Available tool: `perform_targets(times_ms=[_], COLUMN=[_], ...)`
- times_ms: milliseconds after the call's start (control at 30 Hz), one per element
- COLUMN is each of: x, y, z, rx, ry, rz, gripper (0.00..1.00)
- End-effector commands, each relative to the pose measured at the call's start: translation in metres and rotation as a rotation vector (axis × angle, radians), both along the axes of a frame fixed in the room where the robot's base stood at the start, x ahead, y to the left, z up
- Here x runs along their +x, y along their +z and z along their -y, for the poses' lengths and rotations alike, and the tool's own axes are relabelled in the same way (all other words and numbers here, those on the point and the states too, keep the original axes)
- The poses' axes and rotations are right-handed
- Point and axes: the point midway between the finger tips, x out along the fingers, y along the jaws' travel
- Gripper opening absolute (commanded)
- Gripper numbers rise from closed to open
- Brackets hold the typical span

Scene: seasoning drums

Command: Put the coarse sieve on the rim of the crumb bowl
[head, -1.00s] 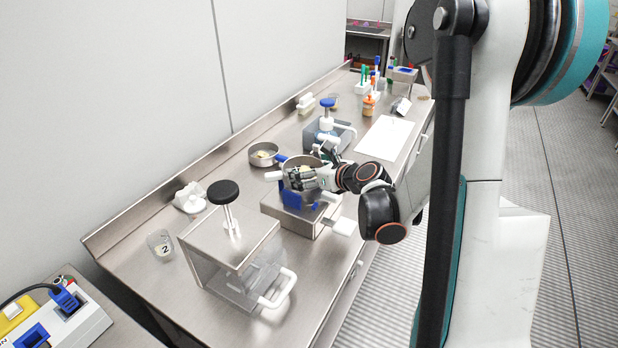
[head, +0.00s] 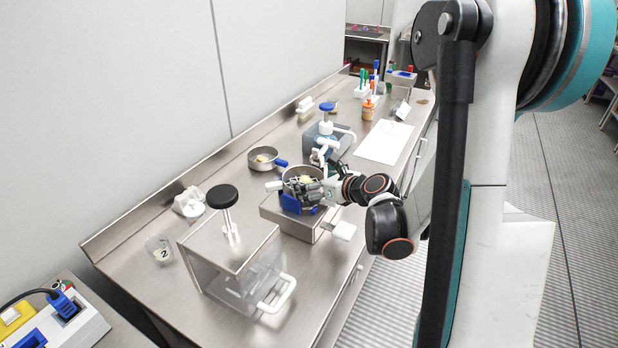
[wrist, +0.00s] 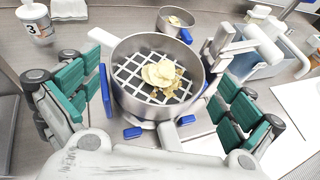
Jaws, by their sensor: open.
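The coarse sieve (wrist: 127,98) is a round metal pan with a wide grid floor and pale chunks on it. In the head view the sieve (head: 300,171) sits on a grey box-like stand with blue parts. My gripper (wrist: 160,92) is open, its green-padded fingers on either side of the sieve; I cannot tell whether they touch it. It also shows in the head view (head: 306,189), partly covering the sieve. A second metal pan (head: 252,164) with a blue handle and pale contents stands behind; it also shows in the wrist view (wrist: 163,27). I cannot tell whether this is the crumb bowl.
A clear box (head: 200,262) with a black knob stands at the front left. A blue-grey device (head: 316,134) stands behind the stand, near a white sheet (head: 385,142). A jar marked 3 (wrist: 38,25) is left in the wrist view. Bench between is partly free.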

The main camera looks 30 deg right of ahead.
Motion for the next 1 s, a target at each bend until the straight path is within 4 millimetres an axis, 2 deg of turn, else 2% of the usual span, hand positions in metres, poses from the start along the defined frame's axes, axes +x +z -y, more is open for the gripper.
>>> perform_targets(times_ms=[200, 433, 600, 1000], x=[-0.043, -0.075, -0.084, -0.085], y=[0.02, 0.033, 0.036, 0.036], z=[0.009, 0.015, 0.016, 0.016], rx=[-0.001, 0.0, 0.0, -0.001], ry=[-0.004, -0.003, -0.001, -0.001], rz=[0.0, 0.0, 0.0, 0.0], gripper=[1.0, 1.0, 1.0, 1.0])
